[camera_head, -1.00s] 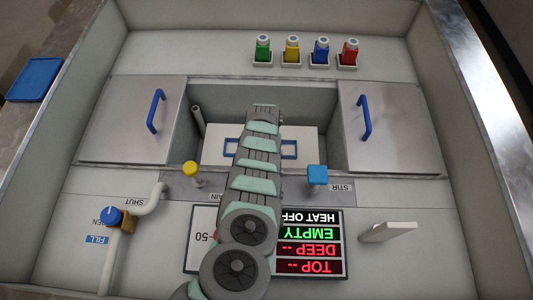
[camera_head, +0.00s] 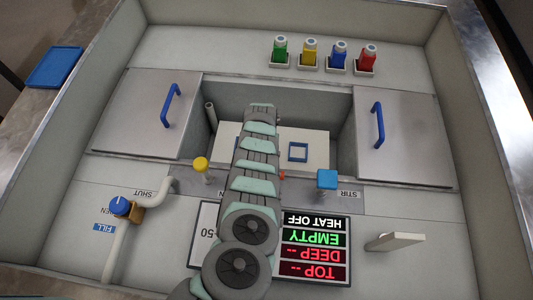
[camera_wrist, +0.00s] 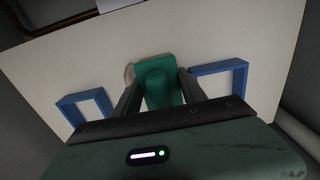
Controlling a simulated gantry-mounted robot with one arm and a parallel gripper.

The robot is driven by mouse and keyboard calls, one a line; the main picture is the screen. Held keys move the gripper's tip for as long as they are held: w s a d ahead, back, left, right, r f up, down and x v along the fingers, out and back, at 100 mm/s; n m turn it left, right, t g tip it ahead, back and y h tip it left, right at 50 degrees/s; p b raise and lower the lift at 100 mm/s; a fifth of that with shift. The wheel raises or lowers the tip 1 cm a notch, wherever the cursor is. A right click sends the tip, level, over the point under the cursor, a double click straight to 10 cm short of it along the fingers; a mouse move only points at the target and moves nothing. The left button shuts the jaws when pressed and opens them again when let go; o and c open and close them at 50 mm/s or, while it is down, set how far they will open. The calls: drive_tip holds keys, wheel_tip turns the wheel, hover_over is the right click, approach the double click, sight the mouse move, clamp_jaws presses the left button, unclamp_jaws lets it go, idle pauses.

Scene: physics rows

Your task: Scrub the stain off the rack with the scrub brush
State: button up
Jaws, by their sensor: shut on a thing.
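The white rack (camera_head: 316,141) is a flat panel in the open basin, with a blue square handle (camera_head: 298,152) showing right of my arm. The wrist view shows the rack (camera_wrist: 225,35) with two blue handles. My gripper (camera_wrist: 158,88) is shut on the green scrub brush (camera_wrist: 155,70), between the two handles. The brush is at the rack's face; whether it touches cannot be told. A faint greyish-brown stain (camera_wrist: 129,74) shows at the brush's left edge, partly covered. In the head view my arm hides the gripper, brush and left handle.
Steel lids with blue handles flank the basin, left (camera_head: 140,110) and right (camera_head: 400,135). A yellow knob (camera_head: 200,163) and a blue knob (camera_head: 327,179) stand at its near edge. Several coloured bottles (camera_head: 310,52) stand behind. A display panel (camera_head: 315,247) lies in front.

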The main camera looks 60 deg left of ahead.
drive_tip(key=shift+d, duration=0.1)
drive_tip(key=shift+w+d, duration=0.8)
drive_tip(key=shift+w, duration=0.35)
drive_tip(key=shift+w+d, duration=0.75)
drive_tip(key=shift+w, duration=0.35)
drive_tip(key=shift+s+a, duration=0.85)
drive_tip(key=shift+s, duration=0.25)
drive_tip(key=shift+s+a, duration=0.4)
drive_tip(key=shift+s, duration=0.3)
drive_tip(key=shift+s+a, duration=0.35)
drive_tip(key=shift+s, duration=0.35)
drive_tip(key=shift+w+d+f, duration=0.1)
drive_tip(key=shift+w+d, duration=0.3)
drive_tip(key=shift+w, duration=0.25)
drive_tip(key=shift+w+d+f, duration=0.1)
drive_tip(key=shift+w+d, duration=0.25)
drive_tip(key=shift+w, duration=0.25)
drive_tip(key=shift+w+d+r, duration=0.15)
drive_tip(key=shift+w+d, duration=0.9)
drive_tip(key=shift+w, duration=0.25)
drive_tip(key=shift+r, duration=0.15)
